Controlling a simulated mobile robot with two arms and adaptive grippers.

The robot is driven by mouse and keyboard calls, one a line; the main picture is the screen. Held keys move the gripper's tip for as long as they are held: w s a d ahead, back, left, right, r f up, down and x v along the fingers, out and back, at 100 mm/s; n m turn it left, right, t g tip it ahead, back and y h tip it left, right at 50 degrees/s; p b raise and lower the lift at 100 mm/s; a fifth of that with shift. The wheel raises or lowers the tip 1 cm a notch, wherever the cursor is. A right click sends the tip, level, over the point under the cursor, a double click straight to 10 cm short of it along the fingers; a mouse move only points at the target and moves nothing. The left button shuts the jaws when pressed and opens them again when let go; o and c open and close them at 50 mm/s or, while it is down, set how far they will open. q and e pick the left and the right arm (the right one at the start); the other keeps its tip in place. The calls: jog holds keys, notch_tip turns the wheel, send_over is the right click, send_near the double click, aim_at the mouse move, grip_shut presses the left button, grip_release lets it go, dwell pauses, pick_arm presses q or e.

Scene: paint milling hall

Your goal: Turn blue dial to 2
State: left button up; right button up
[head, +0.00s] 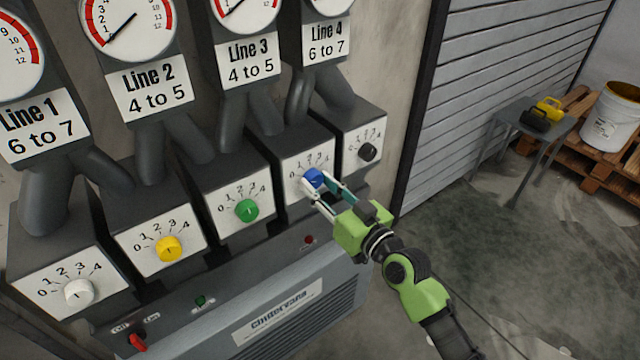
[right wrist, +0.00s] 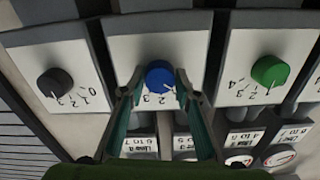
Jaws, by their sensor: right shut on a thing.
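The blue dial (head: 313,178) sits on a white plate marked 0 to 4, on the fourth control box from the left. My right gripper (head: 317,187) reaches it from the lower right. In the right wrist view the blue dial (right wrist: 159,75) is between the two fingertips, one on each side, and the gripper (right wrist: 159,84) is shut on it. The fingers cover part of the scale, with 2 and 3 showing between them. I cannot tell which number the dial points to. My left gripper is not in view.
A green dial (head: 246,210) sits to the left and a black dial (head: 367,152) to the right, both close. Yellow (head: 168,249) and white (head: 79,292) dials are farther left. A red switch (head: 137,341) is below. The floor at right is open before a small table (head: 512,113).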

jog(key=m+p, duration=0.1)
jog(key=m, duration=0.4)
jog(key=m+p, duration=0.1)
jog(key=m, duration=0.4)
jog(key=shift+a, duration=0.1)
dwell(0.4)
jog(key=o, duration=1.1)
jog(key=shift+s+d, duration=0.2)
jog(key=v, duration=1.1)
jog(key=shift+s+d, duration=0.1)
jog(key=shift+s, duration=0.15)
